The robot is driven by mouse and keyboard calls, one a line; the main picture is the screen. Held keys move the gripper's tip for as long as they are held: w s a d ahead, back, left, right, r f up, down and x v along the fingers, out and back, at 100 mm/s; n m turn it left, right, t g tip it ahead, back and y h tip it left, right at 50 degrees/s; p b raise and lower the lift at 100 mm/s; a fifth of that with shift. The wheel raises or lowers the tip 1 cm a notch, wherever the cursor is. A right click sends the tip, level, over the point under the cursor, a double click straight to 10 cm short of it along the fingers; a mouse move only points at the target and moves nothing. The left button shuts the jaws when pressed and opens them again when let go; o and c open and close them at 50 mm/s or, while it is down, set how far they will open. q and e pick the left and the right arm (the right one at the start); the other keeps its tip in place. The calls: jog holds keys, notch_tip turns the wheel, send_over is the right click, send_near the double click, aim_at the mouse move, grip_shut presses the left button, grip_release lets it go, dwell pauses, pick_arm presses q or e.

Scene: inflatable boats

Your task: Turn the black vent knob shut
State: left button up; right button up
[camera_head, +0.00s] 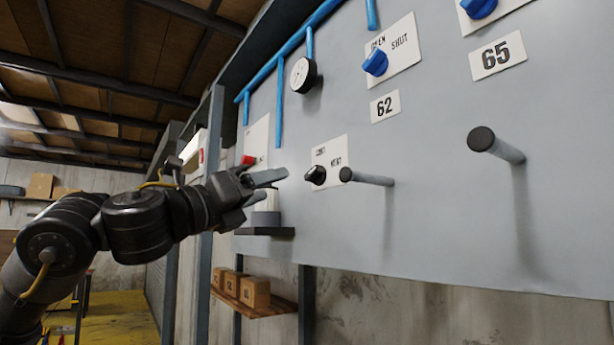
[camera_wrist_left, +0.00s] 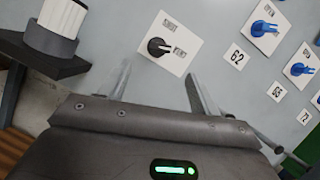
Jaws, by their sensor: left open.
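The black vent knob (camera_head: 315,175) sits on a white label plate (camera_head: 330,152) on the grey panel (camera_head: 440,140). In the left wrist view the black knob (camera_wrist_left: 157,47) is on its plate (camera_wrist_left: 178,32), its pointer angled toward the lower word. The words are too small to read surely. My left gripper (camera_head: 268,187) is open and empty, left of the knob and apart from it. In the left wrist view the open fingers (camera_wrist_left: 158,84) are below the knob, which appears between their lines. My right gripper is in neither view.
Grey pegs (camera_head: 368,179) (camera_head: 497,146) stick out from the panel right of the knob. Blue knobs (camera_head: 376,62), a gauge (camera_head: 304,74) and blue pipes are above. A red button (camera_head: 248,160) and a dark shelf (camera_head: 264,232) with a white cylinder (camera_wrist_left: 56,25) are left.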

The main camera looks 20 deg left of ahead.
aim_at(310, 174)
pick_arm(q)
jog(key=p+x, duration=0.5)
jog(key=x, duration=0.4)
jog(key=shift+w+r, duration=0.1)
jog(key=shift+r, duration=0.05)
jog(key=shift+p+x, duration=0.3)
jog(key=shift+x, duration=0.5)
jog(key=c, duration=0.9)
jog(key=shift+c, duration=0.2)
